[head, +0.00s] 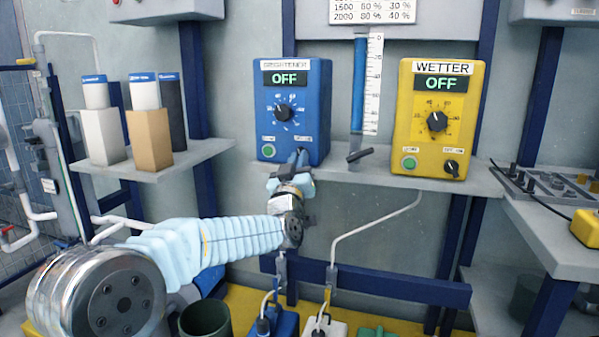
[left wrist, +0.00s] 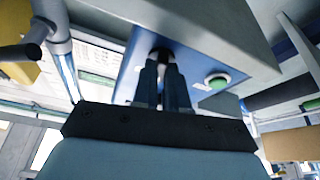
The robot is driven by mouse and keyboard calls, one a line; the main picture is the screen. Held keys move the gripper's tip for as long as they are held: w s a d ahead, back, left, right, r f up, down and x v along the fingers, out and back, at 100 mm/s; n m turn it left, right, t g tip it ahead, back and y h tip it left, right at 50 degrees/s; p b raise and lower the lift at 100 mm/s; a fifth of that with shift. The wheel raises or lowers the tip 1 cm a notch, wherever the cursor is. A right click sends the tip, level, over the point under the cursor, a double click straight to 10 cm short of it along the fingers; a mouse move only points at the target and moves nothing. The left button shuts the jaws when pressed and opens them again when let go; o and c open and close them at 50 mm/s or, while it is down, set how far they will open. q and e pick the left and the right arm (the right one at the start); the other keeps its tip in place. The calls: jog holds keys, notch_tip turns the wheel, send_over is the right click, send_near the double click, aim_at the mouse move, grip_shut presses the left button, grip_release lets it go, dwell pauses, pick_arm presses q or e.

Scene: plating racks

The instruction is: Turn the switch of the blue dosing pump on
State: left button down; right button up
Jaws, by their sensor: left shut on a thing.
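The blue dosing pump (head: 314,95) stands on the shelf, labelled as brightener, with a green display (head: 285,79) reading OFF. It has a large black dial (head: 283,112) and a green button (head: 268,152) at lower left. Its small switch at lower right is mostly hidden behind my left gripper (head: 299,158). In the left wrist view my left gripper (left wrist: 163,82) has its fingers closed together on the dark switch (left wrist: 161,54) on the pump's face (left wrist: 188,72). The green button (left wrist: 217,81) shows beside it. My right gripper is not in view.
A yellow pump (head: 477,100) labelled WETTER, also reading OFF, stands to the right. A black-handled lever (head: 360,155) and a blue level tube (head: 358,85) lie between the pumps.

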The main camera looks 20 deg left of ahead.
pick_arm(q)
jog(key=shift+a+m+g+h+b, duration=0.1)
jog(key=shift+m+g+h+b, duration=0.15)
jog(key=shift+m+h+b, duration=1.45)
jog(key=shift+a+m+g+h+p, duration=0.25)
jog(key=shift+m+h, duration=0.45)
jog(key=shift+m, duration=2.4)
jog(key=shift+m+g+h+b, duration=0.3)
jog(key=shift+m+h+b, duration=0.8)
jog(key=shift+m, duration=1.3)
jog(key=shift+h, duration=0.3)
jog(key=c, duration=1.2)
grip_release()
jog(key=shift+o, duration=0.2)
